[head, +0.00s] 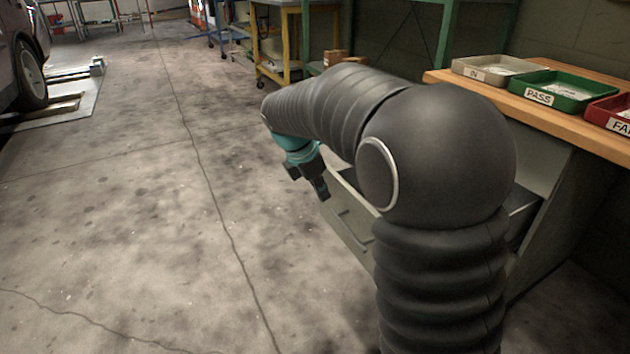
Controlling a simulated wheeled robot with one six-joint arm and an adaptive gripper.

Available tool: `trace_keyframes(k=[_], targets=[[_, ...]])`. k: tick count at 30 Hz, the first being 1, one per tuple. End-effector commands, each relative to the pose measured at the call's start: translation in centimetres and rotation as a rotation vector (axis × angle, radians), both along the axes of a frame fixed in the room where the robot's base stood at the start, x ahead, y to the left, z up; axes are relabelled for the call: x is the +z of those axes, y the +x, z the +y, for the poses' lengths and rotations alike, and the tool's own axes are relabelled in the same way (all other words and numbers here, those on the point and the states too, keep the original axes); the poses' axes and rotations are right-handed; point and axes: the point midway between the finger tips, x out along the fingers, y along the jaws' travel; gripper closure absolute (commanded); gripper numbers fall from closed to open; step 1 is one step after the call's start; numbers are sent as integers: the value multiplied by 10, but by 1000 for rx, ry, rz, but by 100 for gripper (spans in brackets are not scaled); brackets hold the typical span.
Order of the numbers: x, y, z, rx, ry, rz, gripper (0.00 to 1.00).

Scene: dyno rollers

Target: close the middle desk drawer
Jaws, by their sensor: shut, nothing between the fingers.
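The desk (545,122) stands at the right, with a wooden top and a grey-green body. A drawer (348,222) sticks out from the desk toward the left, so it is open. Its pale front panel shows below my arm, and most of the drawer is hidden behind the arm. I cannot tell from this view which drawer of the stack it is. My gripper (321,190) is shut and empty. It points down near the upper left end of the drawer front. I cannot tell whether it touches the panel.
On the desk top are a grey IN tray (455,68), a green PASS tray (518,90) and a red tray (590,118). A yellow-framed workbench (257,50) stands behind. A car (18,50) is at the far left. The concrete floor left of the drawer is clear.

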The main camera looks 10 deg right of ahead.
Motion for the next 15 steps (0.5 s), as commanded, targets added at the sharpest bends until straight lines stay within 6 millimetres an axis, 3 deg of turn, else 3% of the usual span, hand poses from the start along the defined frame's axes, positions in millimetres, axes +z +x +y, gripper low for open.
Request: trace_keyframes(k=[1, 9, 15], targets=[[-11, 0, -4, -2, -1, 3, 100], [-9, 11, -35, -3, 0, 0, 100], [-8, 13, -41, 0, 1, 0, 100]])
